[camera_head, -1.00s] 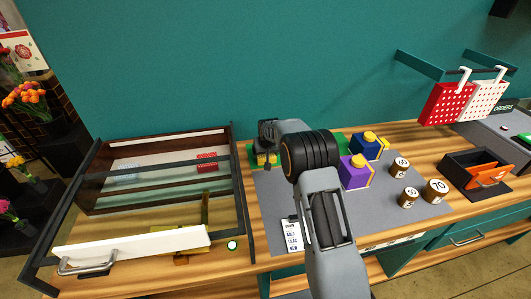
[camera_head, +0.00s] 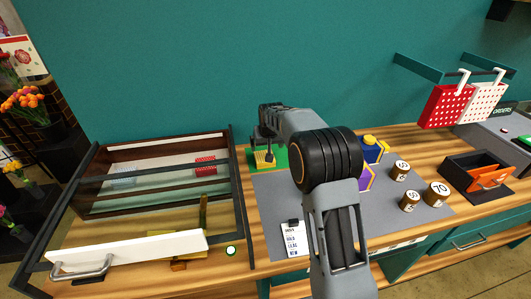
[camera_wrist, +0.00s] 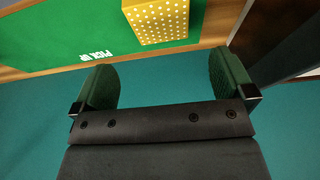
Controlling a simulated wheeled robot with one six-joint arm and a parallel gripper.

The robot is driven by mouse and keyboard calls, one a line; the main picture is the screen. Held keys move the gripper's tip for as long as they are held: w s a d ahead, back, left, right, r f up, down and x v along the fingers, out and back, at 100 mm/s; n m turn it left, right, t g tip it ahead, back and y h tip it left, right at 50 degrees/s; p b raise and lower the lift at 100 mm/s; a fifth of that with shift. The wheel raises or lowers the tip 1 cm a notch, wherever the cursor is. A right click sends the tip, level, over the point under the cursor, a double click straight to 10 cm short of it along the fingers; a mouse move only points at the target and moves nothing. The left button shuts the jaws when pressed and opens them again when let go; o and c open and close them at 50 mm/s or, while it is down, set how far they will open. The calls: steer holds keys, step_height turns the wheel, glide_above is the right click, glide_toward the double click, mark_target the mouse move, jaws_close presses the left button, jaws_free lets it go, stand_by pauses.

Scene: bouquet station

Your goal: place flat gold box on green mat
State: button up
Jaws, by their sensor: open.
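A flat gold box with white dots (camera_wrist: 155,20) lies on the green mat (camera_wrist: 50,30), which is lettered "PICK UP", in the wrist view. In the head view the gold box (camera_head: 263,161) is small and partly hidden by my gripper; a strip of the green mat (camera_head: 281,158) shows beside it. My gripper (camera_wrist: 163,76) is open and empty. Its two dark green fingers are apart from the box, with a gap between them and it. In the head view my gripper (camera_head: 266,152) is at the mat, by the box.
A glass-topped case with a white-fronted drawer (camera_head: 130,250) stands left. A grey mat (camera_head: 270,205) carries a price card (camera_head: 294,239), a blue box (camera_head: 371,150) and several numbered weights (camera_head: 437,194). My arm partly hides a purple box (camera_head: 365,178). A teal wall (camera_head: 250,60) rises behind.

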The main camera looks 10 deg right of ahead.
steer(key=s+r, duration=0.8)
steer(key=s, duration=0.1)
steer(key=s+f, duration=0.1)
steer(key=s, duration=2.5)
steer(key=shift+d+f, duration=0.25)
steer(key=shift+d, duration=0.2)
steer(key=shift+w, duration=0.1)
